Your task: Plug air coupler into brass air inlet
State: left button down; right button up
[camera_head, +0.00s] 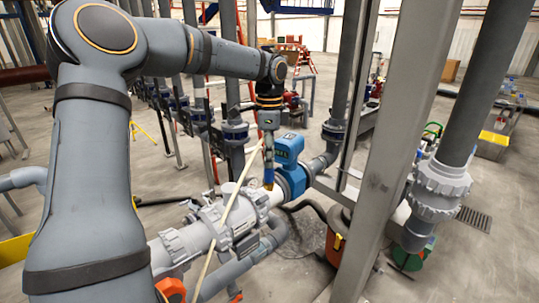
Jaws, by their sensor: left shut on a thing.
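My left gripper (268,146) points straight down in the middle of the view, at the end of my arm that reaches over from the left. It is shut on a small blue piece, which looks like the air coupler (268,166). Just below it is a small brass-coloured fitting, which looks like the brass air inlet (268,186), above a white pipe section. The coupler is upright and in line with the brass fitting. At this size I cannot tell whether they touch. My right gripper is not in view.
A blue boxed meter (291,168) stands close on the right of the coupler. A pale thin strip or hose (224,219) slants down across the grey piping (205,235). A thick grey post (400,150) blocks the right side.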

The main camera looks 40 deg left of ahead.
pick_arm(q)
jog(key=shift+f, duration=0.4)
jog(key=c, duration=1.3)
grip_release()
jog(key=shift+o, duration=1.4)
jog(key=shift+f, duration=0.1)
